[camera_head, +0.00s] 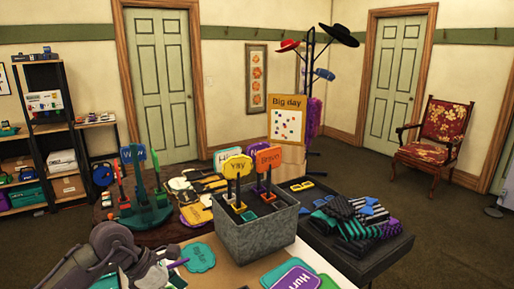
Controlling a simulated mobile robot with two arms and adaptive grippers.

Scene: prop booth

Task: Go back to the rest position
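My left arm comes in at the bottom left, and its grey gripper (158,268) is low over the near table. A teal paddle sign (199,257) with a short purple stick lies just right of the gripper. Whether the fingers touch the stick cannot be told, and their opening is unclear. My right gripper is not in view. A grey metal bin (255,232) on the table holds upright signs, among them a yellow "Yay" sign (237,168) and an orange "Bravo" sign (269,158).
A purple "Hurray"-like sign (297,280) lies at the near table edge. A green rack (142,205) with signs stands behind left. A red floral chair (440,135) is far right, with open floor before it.

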